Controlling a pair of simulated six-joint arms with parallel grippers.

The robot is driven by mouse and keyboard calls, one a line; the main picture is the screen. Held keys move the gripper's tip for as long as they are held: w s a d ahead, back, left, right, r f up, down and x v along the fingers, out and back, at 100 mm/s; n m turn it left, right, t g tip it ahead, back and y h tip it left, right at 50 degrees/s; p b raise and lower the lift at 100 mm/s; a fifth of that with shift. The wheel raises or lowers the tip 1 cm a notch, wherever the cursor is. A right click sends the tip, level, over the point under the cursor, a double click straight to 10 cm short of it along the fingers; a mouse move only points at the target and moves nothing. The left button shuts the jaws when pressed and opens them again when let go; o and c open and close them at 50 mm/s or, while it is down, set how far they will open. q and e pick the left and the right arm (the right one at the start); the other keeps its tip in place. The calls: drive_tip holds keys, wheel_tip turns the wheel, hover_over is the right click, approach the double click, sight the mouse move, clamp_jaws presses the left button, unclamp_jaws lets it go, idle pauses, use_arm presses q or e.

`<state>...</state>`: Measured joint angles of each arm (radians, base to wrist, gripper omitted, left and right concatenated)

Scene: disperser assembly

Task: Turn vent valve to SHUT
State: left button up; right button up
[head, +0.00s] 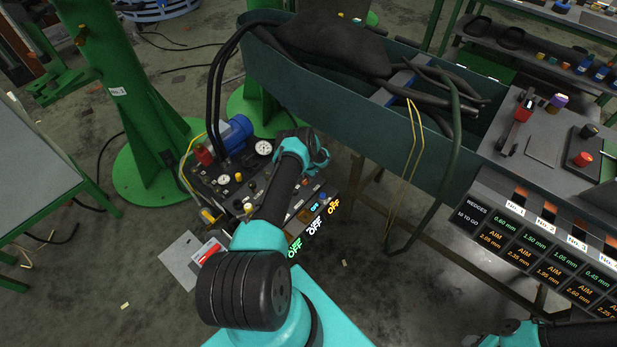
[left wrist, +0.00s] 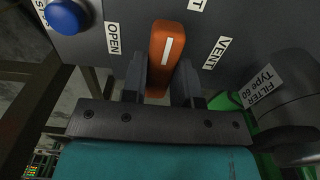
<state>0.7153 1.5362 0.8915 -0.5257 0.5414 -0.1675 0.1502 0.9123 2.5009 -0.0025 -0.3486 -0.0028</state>
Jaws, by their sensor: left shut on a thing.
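The vent valve handle is an orange lever (left wrist: 163,50) with a white stripe, seen in the left wrist view on a dark grey panel. It stands roughly upright in that picture. The OPEN label (left wrist: 112,38) is to its left, the VENT label (left wrist: 217,53) to its right, and a cut-off label ending in T (left wrist: 196,4) at the top. My left gripper (left wrist: 162,82) is shut on the lever, one finger on each side. In the head view my left gripper (head: 316,160) is at the machine panel, and my arm hides part of it. My right gripper (head: 484,341) is at the bottom edge, mostly cut off.
A blue button (left wrist: 68,15) is near OPEN. A part labelled FILTER TYPE 60 (left wrist: 262,84) is at the right. In the head view are gauges (head: 263,148), a blue motor (head: 236,132), OFF displays (head: 314,225), a green trough (head: 330,105) and a wedge board (head: 540,245).

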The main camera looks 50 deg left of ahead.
use_arm(q)
drive_tip(key=shift+w, duration=0.1)
drive_tip(key=o, duration=0.9)
drive_tip(key=shift+r, duration=0.1)
wheel_tip(320, 180, up, 17)
drive_tip(key=shift+r, duration=0.1)
idle(0.5)
idle(0.3)
